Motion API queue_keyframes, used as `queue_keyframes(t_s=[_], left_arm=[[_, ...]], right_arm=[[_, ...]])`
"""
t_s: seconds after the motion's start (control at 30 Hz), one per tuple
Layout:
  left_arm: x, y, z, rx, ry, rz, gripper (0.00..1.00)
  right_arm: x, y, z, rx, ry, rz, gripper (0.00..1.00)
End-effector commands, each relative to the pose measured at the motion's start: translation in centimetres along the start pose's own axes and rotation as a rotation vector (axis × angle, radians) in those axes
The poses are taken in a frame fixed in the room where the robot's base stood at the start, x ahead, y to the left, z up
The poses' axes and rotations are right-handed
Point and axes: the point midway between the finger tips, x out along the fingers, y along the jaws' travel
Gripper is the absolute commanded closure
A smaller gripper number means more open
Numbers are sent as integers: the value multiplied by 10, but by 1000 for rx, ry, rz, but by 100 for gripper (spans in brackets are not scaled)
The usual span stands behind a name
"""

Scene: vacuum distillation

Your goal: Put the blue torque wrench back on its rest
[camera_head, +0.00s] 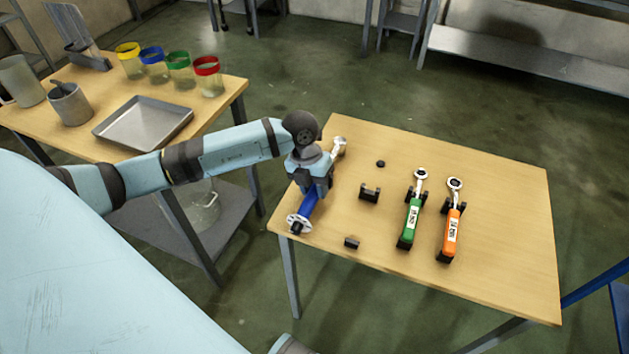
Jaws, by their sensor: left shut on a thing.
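The blue torque wrench (308,203) is in my left gripper (312,186), which is shut on it over the left part of the right-hand table. Its ratchet head (339,145) points to the back, and its handle end, with a pale round flange, is near the table's front left edge. The gripper hides its middle. To its right is an empty rest, made of a black cradle (370,193), a small black block (351,243) in front and a small black piece (380,163) behind. I cannot tell how high the wrench is. My right gripper is not in view.
A green torque wrench (411,220) and an orange torque wrench (452,230) lie on black rests right of the empty one. The table (510,220) is bare at far right. A left table holds a metal tray (143,122) and several colour-rimmed beakers (180,72).

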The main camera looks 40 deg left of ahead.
Motion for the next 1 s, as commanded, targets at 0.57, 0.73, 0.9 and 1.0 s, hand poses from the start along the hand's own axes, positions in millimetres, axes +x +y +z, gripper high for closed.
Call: queue_keyframes(t_s=[0.57,0.73,0.9,1.0], left_arm=[[2,1,-1,-1,5,2,38],[2,0,-1,-1,4,1,38],[-31,0,0,2,-1,1,38],[-56,0,0,1,-2,1,38]], right_arm=[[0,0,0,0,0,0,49],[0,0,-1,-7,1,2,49],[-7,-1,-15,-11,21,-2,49],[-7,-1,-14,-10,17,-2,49]])
